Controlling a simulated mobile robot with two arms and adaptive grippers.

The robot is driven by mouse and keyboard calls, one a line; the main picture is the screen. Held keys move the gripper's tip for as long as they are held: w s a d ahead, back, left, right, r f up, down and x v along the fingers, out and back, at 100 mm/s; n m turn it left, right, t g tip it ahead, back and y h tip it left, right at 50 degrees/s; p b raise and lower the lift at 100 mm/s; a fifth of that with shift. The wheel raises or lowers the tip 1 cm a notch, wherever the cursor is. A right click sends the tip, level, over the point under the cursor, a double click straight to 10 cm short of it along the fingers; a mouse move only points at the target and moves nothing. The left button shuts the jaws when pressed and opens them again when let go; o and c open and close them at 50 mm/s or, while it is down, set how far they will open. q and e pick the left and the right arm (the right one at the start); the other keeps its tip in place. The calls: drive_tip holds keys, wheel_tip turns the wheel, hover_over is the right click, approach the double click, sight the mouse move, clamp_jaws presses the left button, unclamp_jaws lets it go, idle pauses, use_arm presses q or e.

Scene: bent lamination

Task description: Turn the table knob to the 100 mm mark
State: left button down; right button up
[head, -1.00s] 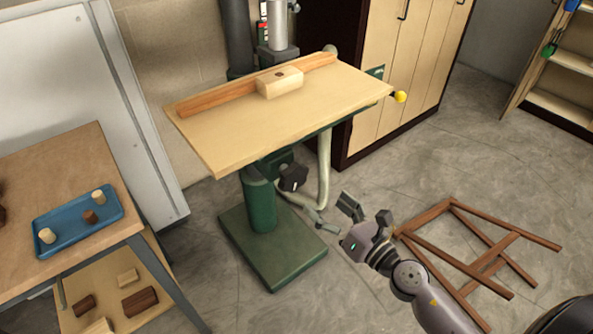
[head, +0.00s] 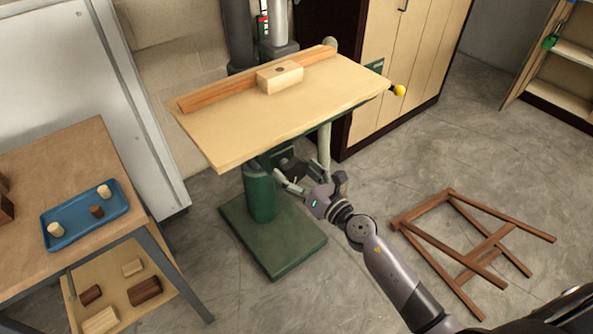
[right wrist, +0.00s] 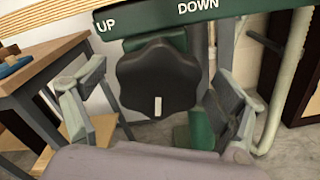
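The table knob (right wrist: 158,80) is black and lobed, with a white pointer mark on its face that points straight down. It sits under the green panel (right wrist: 190,14) with the words UP and DOWN. My right gripper (right wrist: 160,88) is open, one finger on each side of the knob, with gaps to both sides. In the head view my right gripper (head: 312,183) is below the table's front edge, in front of the green column (head: 260,195); the knob is partly hidden there. No 100 mm mark can be read. My left gripper is not in view.
The wooden machine table (head: 330,105) is above the gripper and carries a light block (head: 280,77) against a fence. A pale hose (head: 324,145) hangs close to the right. A workbench with a blue tray (head: 88,228) is at the left. A wooden frame (head: 470,240) lies on the floor.

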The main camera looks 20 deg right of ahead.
drive_tip(key=c, duration=1.1)
drive_tip(key=shift+m, duration=0.6)
drive_tip(key=o, duration=1.1)
drive_tip(key=v, duration=1.2)
